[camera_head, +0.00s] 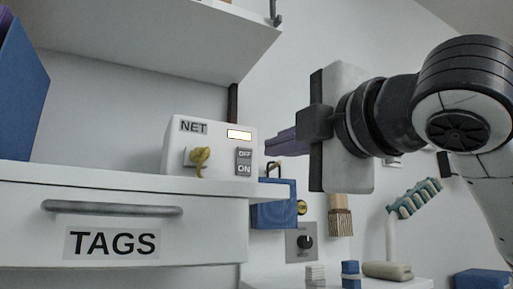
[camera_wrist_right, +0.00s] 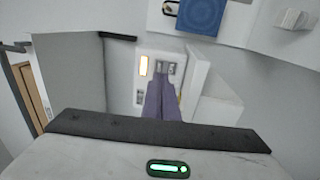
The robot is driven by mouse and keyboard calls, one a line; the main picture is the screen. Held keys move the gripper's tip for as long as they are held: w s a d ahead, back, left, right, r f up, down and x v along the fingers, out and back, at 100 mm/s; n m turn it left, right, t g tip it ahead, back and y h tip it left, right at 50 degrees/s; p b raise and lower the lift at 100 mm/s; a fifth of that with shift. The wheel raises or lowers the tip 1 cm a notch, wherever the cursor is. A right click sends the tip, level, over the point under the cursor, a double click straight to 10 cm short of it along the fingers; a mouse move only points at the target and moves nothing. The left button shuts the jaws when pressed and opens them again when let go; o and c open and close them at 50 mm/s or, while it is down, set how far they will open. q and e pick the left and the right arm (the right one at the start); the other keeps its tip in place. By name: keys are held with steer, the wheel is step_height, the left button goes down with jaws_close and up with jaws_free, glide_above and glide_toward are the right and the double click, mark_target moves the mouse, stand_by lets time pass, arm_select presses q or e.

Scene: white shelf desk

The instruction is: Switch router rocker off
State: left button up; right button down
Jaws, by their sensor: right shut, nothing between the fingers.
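The white router box (camera_head: 217,132), labelled NET, stands on the white drawer unit. On its front are a lit yellowish indicator (camera_head: 239,134), a yellow knob-like part (camera_head: 199,158) and a grey rocker (camera_head: 244,162) marked OFF above ON. My right gripper (camera_head: 272,146) is just right of the router, its purple fingers shut and empty, pointing left toward it. In the right wrist view, the shut fingers (camera_wrist_right: 161,82) point at the router's face, with their tips by the rocker (camera_wrist_right: 166,66) and the lit indicator (camera_wrist_right: 143,66) beside it. I cannot tell whether they touch. My left gripper is not in view.
The drawer labelled TAGS (camera_head: 200,240) has a grey handle (camera_head: 112,208). A white shelf (camera_head: 160,35) overhangs the router. Right of the drawer hang a blue padlock-like block (camera_head: 273,205) and a brush (camera_head: 341,218). A dial panel (camera_head: 303,243) is below.

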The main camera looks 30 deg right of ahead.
mark_target(247, 154)
steer(key=w, duration=0.4)
steer(key=w+r+p, duration=0.1)
steer(key=w, duration=0.1)
steer(key=shift+w+d, duration=0.2)
steer(key=shift+w, duration=0.7)
